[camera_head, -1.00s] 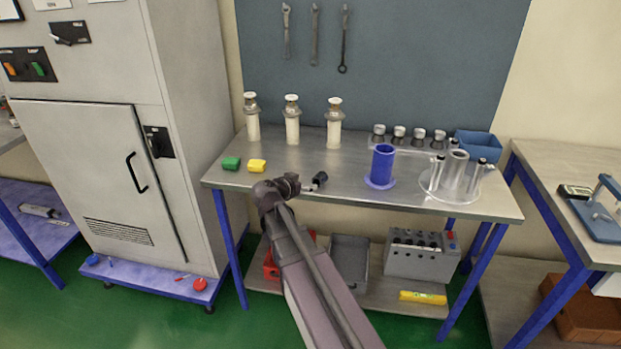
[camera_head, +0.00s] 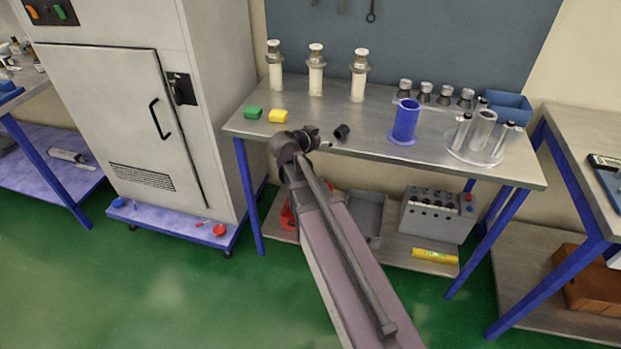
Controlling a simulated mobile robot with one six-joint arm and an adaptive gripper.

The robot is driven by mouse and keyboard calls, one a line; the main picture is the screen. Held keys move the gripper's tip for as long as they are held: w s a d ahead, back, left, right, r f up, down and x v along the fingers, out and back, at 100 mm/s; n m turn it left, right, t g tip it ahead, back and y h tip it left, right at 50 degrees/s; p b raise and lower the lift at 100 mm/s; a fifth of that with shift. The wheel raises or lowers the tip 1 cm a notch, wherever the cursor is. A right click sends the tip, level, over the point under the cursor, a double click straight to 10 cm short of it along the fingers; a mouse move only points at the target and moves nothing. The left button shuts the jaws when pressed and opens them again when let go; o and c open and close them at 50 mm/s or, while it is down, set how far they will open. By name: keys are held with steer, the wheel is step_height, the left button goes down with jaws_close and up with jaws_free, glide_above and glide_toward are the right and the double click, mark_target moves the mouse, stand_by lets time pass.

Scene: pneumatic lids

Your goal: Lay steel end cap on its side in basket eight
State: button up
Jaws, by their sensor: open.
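No label marks a steel end cap or basket eight. Several dark caps with pale metal tops (camera_head: 425,92) stand in a row at the back right of the steel workbench (camera_head: 375,125). A short dark cylindrical piece (camera_head: 342,131) lies on the bench just right of my gripper. A blue open bin (camera_head: 510,106) stands at the bench's back right corner, and a grey open bin (camera_head: 364,216) is on the lower shelf. My gripper (camera_head: 312,137) is open, small in view, over the front left of the bench. I see nothing held in it; its fingers are hard to make out.
Three white columns with metal tops (camera_head: 316,72) stand along the back. A blue flanged tube (camera_head: 405,122) and a clear round base with tubes (camera_head: 480,145) stand at right. A tall cabinet (camera_head: 110,110) is left.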

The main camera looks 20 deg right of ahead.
steer(key=s+a+f+n+g+y, duration=0.3)
steer(key=s+a+f+n+y, duration=0.2)
steer(key=s, duration=0.4)
steer(key=s+a+f+n+g+y, duration=0.3)
steer(key=s+a+f+n+y, duration=0.3)
steer(key=s+a, duration=0.2)
steer(key=shift+s+g, duration=0.4)
steer(key=shift+s, duration=0.4)
steer(key=shift+o, duration=0.6)
steer(key=shift+r, duration=0.1)
steer(key=w+d+r+n+t+y+p, duration=0.1)
steer(key=w+d+r+n+t+p, duration=0.1)
steer(key=w+d+r+p, duration=0.7)
steer(key=w+d+r+n+t+y+p, duration=0.1)
steer(key=w+d+r+n+p, duration=0.3)
steer(key=w+d+r+p, duration=0.6)
steer(key=w+d+r, duration=0.1)
steer(key=d+r, duration=0.1)
steer(key=d, duration=0.3)
steer(key=shift+w+d+n+t+y+p, duration=0.15)
steer(key=shift+d+n+t+y+p, duration=0.15)
steer(key=shift+d+n+t, duration=0.1)
